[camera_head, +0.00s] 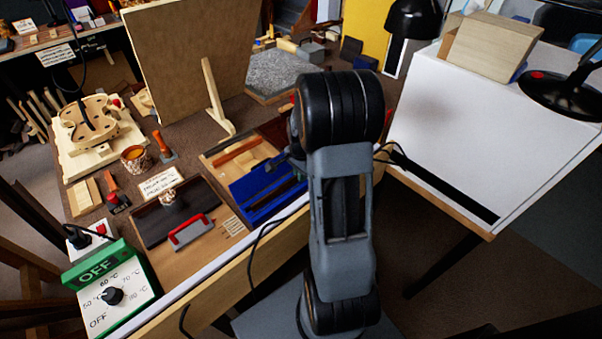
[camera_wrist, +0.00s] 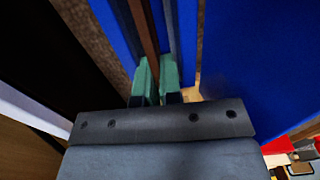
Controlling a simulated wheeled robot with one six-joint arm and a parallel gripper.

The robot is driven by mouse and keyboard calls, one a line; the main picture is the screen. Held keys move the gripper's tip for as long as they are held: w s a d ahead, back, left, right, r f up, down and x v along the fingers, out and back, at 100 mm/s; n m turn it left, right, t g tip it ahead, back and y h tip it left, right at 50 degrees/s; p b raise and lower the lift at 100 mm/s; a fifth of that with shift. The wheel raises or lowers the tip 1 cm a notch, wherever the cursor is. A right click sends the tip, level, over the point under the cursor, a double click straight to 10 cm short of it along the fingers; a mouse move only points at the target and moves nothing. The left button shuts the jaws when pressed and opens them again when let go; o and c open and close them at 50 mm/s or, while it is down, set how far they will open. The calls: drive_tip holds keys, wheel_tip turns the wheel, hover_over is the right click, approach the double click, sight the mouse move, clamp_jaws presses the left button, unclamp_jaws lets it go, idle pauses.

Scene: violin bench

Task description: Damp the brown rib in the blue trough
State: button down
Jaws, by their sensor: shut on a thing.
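The brown rib (camera_wrist: 148,35) is a thin dark strip. My gripper (camera_wrist: 155,76) is shut on it, with the green fingertips on either side, in the wrist view. The blue trough (camera_wrist: 247,65) shows on both sides of the rib there, so the rib lies over or inside it; its depth, and any water, I cannot tell. In the head view the blue trough (camera_head: 262,193) is at the bench's front edge, just left of my arm. My gripper is mostly hidden there, and I cannot make out the rib.
A pale wooden tray with a brown strip (camera_head: 235,152) is behind the trough. A dark plate with a red-handled tool (camera_head: 188,231) is to its left. A green-framed control box (camera_head: 112,284) reading OFF is at front left. A white table (camera_head: 480,130) stands right.

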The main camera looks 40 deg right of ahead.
drive_tip(key=c, duration=1.4)
unclamp_jaws()
drive_tip(key=shift+s+f, duration=0.15)
drive_tip(key=shift+f, duration=0.05)
drive_tip(key=shift+o, duration=0.9)
wheel_tip(320, 180, up, 14)
drive_tip(key=p, duration=0.1)
drive_tip(key=shift+p, duration=0.3)
drive_tip(key=shift+r, duration=0.1)
drive_tip(key=s+a+r+n+t+p, duration=0.1)
drive_tip(key=s+a+r+n+p, duration=0.2)
drive_tip(key=s+a+r+n, duration=0.2)
drive_tip(key=s+a+r+n+t+p, duration=0.2)
drive_tip(key=s+a+r+n+p, duration=0.2)
drive_tip(key=a+n, duration=0.7)
drive_tip(key=shift+s+a+r+n+t, duration=0.35)
drive_tip(key=shift+s+a+r, duration=0.35)
drive_tip(key=shift+s, duration=0.25)
